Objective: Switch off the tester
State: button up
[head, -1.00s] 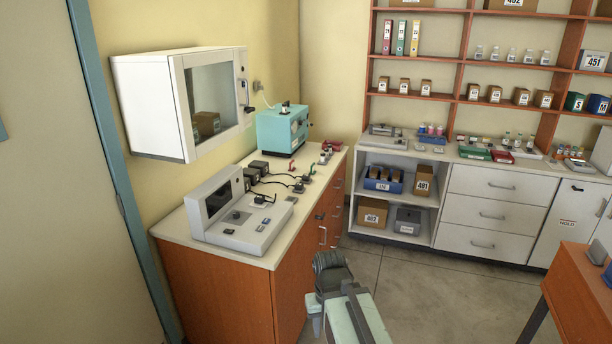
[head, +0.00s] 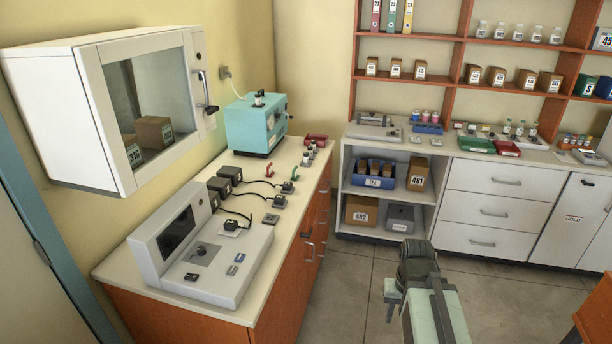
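A grey console (head: 212,262) with a sloped screen housing stands at the near end of the left counter; I take it to be the tester. Its dark screen (head: 176,232) faces right. A knob on a dark plate (head: 202,252) and several small dark and blue switches sit on its flat deck; their positions are too small to read. My arm shows at the bottom, right of the counter and apart from the console. Its dark end (head: 416,264) hangs over the floor; the fingers cannot be made out.
Black boxes with cables (head: 228,176) and a teal device (head: 256,124) stand farther along the counter (head: 262,300). A white wall cabinet (head: 70,118) with a glass door overhangs its left side. Shelves and drawers (head: 490,212) line the back. Floor between is clear.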

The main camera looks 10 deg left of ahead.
aim_at(193, 277)
jog(key=u, duration=0.1)
jog(key=i, duration=0.85)
jog(key=u, duration=0.6)
jog(key=k, duration=0.85)
jog(key=u, duration=0.15)
jog(key=i, duration=0.9)
jog(key=z, duration=0.05)
